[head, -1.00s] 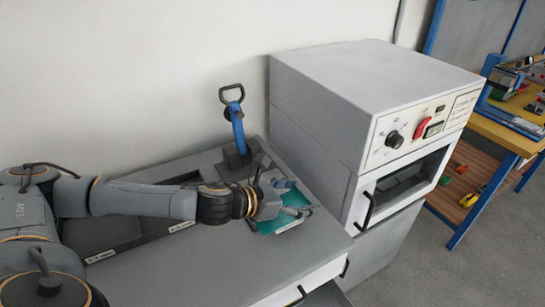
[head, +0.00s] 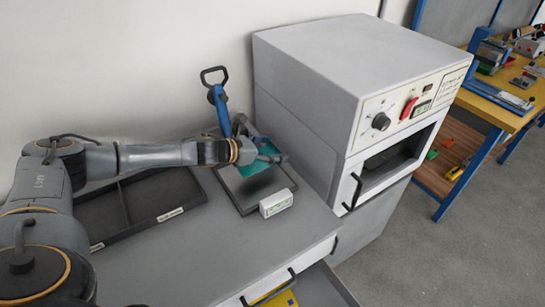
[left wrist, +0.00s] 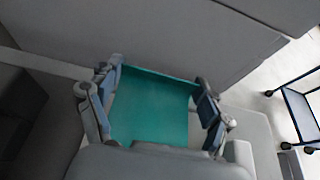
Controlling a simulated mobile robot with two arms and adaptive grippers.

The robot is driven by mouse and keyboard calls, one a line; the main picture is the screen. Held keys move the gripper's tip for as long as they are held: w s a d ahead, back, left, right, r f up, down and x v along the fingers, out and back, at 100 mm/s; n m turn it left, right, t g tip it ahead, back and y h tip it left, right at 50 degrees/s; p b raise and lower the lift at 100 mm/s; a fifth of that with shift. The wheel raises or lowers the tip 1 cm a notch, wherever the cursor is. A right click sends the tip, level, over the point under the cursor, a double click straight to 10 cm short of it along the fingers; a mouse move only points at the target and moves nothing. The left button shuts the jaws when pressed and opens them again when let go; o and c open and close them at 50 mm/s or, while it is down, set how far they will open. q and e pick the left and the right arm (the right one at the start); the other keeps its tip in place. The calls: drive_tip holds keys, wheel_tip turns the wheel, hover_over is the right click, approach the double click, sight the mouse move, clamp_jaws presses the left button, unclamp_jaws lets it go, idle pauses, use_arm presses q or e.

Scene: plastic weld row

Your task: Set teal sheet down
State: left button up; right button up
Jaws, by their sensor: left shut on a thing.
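The teal sheet (head: 254,168) is held by my left gripper (head: 270,157) above a dark-framed grey plate (head: 237,191) on the workbench. In the left wrist view the teal sheet (left wrist: 150,108) lies between the two fingers of the left gripper (left wrist: 158,88), which are shut on its opposite sides. A dark shadow shows on the plate below the sheet. The gripper partly hides the sheet in the head view. My right gripper is in neither view.
A blue-handled clamp press (head: 222,112) stands behind the plate. A white box with a display (head: 276,203) sits at its front edge. A black divided tray (head: 125,205) lies left. A grey oven (head: 345,90) stands right. The front bench top is clear; a drawer (head: 285,290) below is open.

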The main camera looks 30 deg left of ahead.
use_arm(q)
drive_tip(key=shift+w+a+f, duration=0.2)
drive_tip(key=shift+w+f, duration=0.15)
drive_tip(key=shift+f, duration=0.1)
drive_tip(key=shift+w+a+f, duration=0.1)
drive_tip(key=shift+w+f, duration=0.05)
drive_tip(key=shift+f, duration=1.6)
drive_tip(key=shift+b, duration=0.3)
drive_tip(key=shift+f, duration=0.2)
drive_tip(key=o, duration=0.9)
drive_tip(key=shift+r, duration=0.1)
